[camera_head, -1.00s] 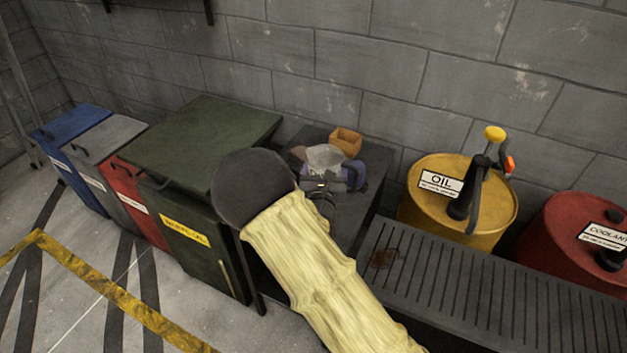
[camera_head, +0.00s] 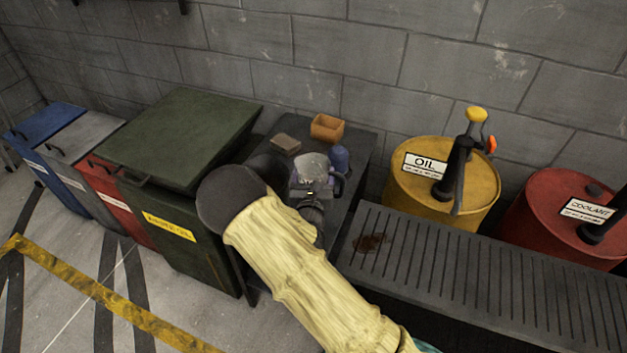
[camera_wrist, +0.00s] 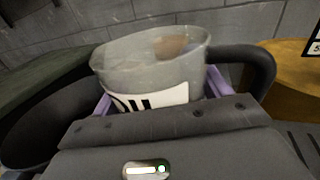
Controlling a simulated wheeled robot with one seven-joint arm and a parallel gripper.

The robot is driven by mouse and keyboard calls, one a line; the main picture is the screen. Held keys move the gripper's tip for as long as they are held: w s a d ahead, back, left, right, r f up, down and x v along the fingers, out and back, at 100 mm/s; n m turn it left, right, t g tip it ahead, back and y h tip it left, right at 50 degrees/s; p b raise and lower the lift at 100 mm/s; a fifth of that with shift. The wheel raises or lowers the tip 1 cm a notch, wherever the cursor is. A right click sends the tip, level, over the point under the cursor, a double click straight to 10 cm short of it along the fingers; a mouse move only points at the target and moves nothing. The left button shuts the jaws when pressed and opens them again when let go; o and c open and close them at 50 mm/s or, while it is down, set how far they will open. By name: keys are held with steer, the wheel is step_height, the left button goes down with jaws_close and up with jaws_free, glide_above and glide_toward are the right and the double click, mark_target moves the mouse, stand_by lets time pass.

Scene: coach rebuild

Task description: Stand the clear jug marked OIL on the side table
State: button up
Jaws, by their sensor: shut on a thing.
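The clear jug (camera_head: 314,168) has a dark handle and a white label with partly hidden black lettering. In the wrist view the jug (camera_wrist: 150,75) fills the middle, upright or nearly so, with its handle to the right. My gripper (camera_head: 310,192) is shut on the jug, its purple fingers on either side.
On the table are an orange-brown box (camera_head: 327,127), a grey-brown flat item (camera_head: 286,143) and a blue bottle-like item (camera_head: 339,158) close behind the jug. The green bin (camera_head: 180,135) is left. A yellow OIL drum (camera_head: 425,205) and slatted bench (camera_head: 470,270) are right.

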steer(key=shift+s+a+f, duration=0.15)
steer(key=shift+a+f, duration=0.05)
steer(key=shift+f, duration=0.35)
steer(key=shift+s+a+f, duration=0.1)
steer(key=shift+a+f, duration=0.05)
steer(key=shift+f, duration=0.35)
steer(key=shift+w+d, duration=0.1)
steer(key=shift+d, duration=0.4)
steer(key=o, duration=1.2)
steer(key=shift+a+f, duration=0.1)
steer(key=shift+f, duration=0.05)
steer(key=shift+o, duration=0.2)
steer(key=shift+a, duration=0.1)
steer(key=shift+s, duration=0.7)
steer(key=s, duration=1)
steer(key=shift+a, duration=0.25)
steer(key=shift+s+d, duration=0.15)
steer(key=shift+s, duration=0.2)
